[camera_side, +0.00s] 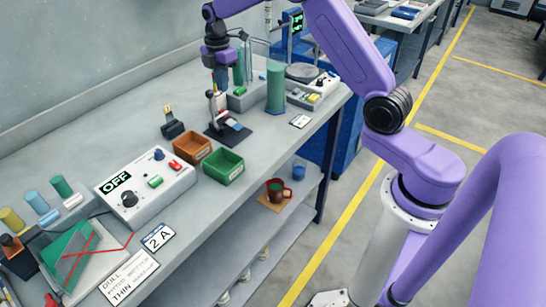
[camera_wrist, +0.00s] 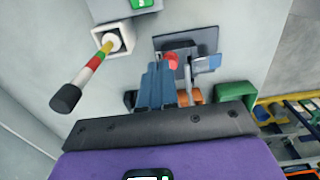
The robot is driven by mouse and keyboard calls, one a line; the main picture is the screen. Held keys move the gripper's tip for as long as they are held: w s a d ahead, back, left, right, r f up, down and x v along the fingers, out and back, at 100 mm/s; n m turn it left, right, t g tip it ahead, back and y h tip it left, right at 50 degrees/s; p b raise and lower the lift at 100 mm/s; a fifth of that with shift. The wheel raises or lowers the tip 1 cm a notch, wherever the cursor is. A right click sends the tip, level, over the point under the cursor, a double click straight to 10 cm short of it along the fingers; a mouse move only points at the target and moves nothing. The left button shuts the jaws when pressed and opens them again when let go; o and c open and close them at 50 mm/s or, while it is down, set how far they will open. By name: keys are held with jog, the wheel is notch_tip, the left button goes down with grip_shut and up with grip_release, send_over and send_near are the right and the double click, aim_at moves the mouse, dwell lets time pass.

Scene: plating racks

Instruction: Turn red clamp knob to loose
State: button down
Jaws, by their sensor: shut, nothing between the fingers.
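The red clamp knob (camera_wrist: 172,61) shows in the wrist view, just beyond the tips of my gripper, near the clamp's upright metal part. The clamp stands on a dark base plate (camera_wrist: 168,41), with a blue piece (camera_wrist: 209,63) on its right side. In the side view the base plate (camera_side: 231,134) is on the bench, below my gripper (camera_side: 220,89). My gripper (camera_wrist: 160,68) is shut and empty, its fingers pointing at the knob. I cannot tell whether the fingertips touch the knob, and its turn position is too small to read.
In the side view an orange bin (camera_side: 193,149) and a green bin (camera_side: 224,167) stand in front of the clamp. A green cylinder (camera_side: 276,88) stands behind it. A striped rod (camera_wrist: 84,75) leans out of a white holder (camera_wrist: 120,37). A control box (camera_side: 146,187) reads OFF.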

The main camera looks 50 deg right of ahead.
jog(key=shift+s+a+f, duration=0.1)
jog(key=shift+s+f, duration=0.3)
jog(key=shift+f, duration=0.65)
jog(key=shift+s+f, duration=0.4)
jog(key=shift+f, duration=0.65)
jog(key=shift+s+a+f, duration=0.1)
jog(key=shift+s+f, duration=0.3)
jog(key=shift+f, duration=0.65)
jog(key=shift+w, duration=0.1)
jog(key=shift+w+a+r, duration=0.15)
